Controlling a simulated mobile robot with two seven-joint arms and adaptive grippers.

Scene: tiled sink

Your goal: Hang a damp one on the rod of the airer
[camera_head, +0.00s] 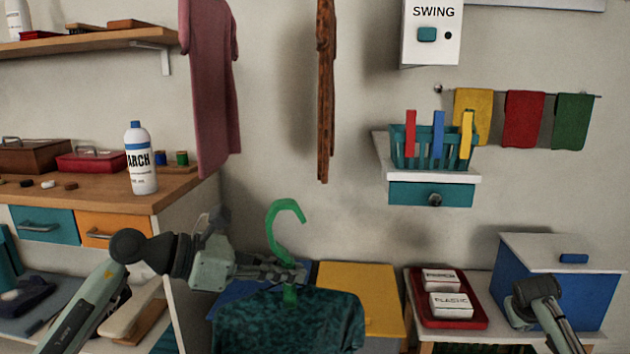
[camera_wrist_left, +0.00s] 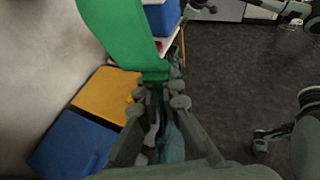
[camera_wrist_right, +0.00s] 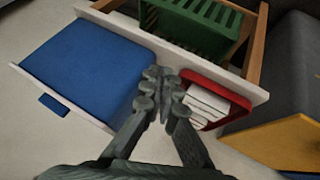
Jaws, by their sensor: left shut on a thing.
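My left gripper (camera_head: 290,272) is shut on the neck of a green hanger (camera_head: 278,222). The hanger's hook points up, and a dark teal mottled garment (camera_head: 290,325) hangs below it. In the left wrist view the green hook (camera_wrist_left: 125,38) rises from between the fingers (camera_wrist_left: 157,88). A pink garment (camera_head: 208,85) and a narrow rust-brown one (camera_head: 325,95) hang near the wall; their upper support is out of view. No airer rod can be made out above them. My right gripper (camera_wrist_right: 160,78) looks shut and empty above the low bench; its tips are hidden in the head view.
A thin wall rail carries yellow, red (camera_head: 523,118) and green cloths. A shelf holds a teal basket (camera_head: 430,150) with pegs, below the SWING box (camera_head: 431,35). A white bottle (camera_head: 141,160) stands on the left counter. A blue box (camera_head: 560,280) and red tray (camera_head: 445,320) are at right.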

